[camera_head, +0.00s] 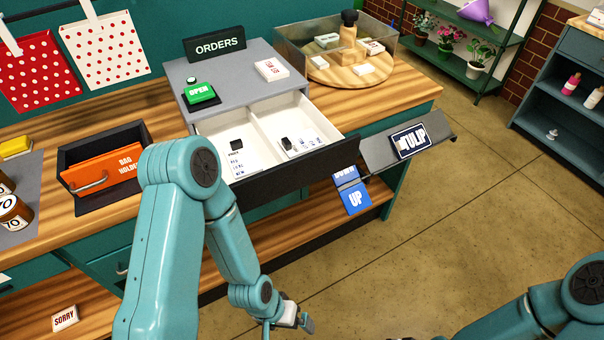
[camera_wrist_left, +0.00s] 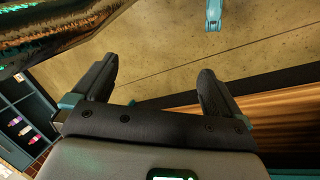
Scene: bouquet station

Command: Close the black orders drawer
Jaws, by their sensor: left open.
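The orders drawer (camera_head: 300,172) has a black front and a white inside, and stands pulled out of the grey cabinet (camera_head: 222,66). A divider splits it into two compartments, each with a white printed card and a small black piece. My left gripper (camera_head: 300,318) is low in front of the drawer, apart from it, near the picture's bottom edge. In the left wrist view it (camera_wrist_left: 155,88) is open and empty, its fingers wide apart over the floor. My left arm hides part of the drawer front's left end. My right gripper is out of view.
A black ORDERS sign (camera_head: 215,44) and a green OPEN block (camera_head: 199,93) sit on the cabinet. A grey ledge with a TULIP sign (camera_head: 410,141) and a blue UP sign (camera_head: 354,198) are right of the drawer front. An orange bag holder (camera_head: 103,172) stands left. The floor (camera_head: 450,240) is clear.

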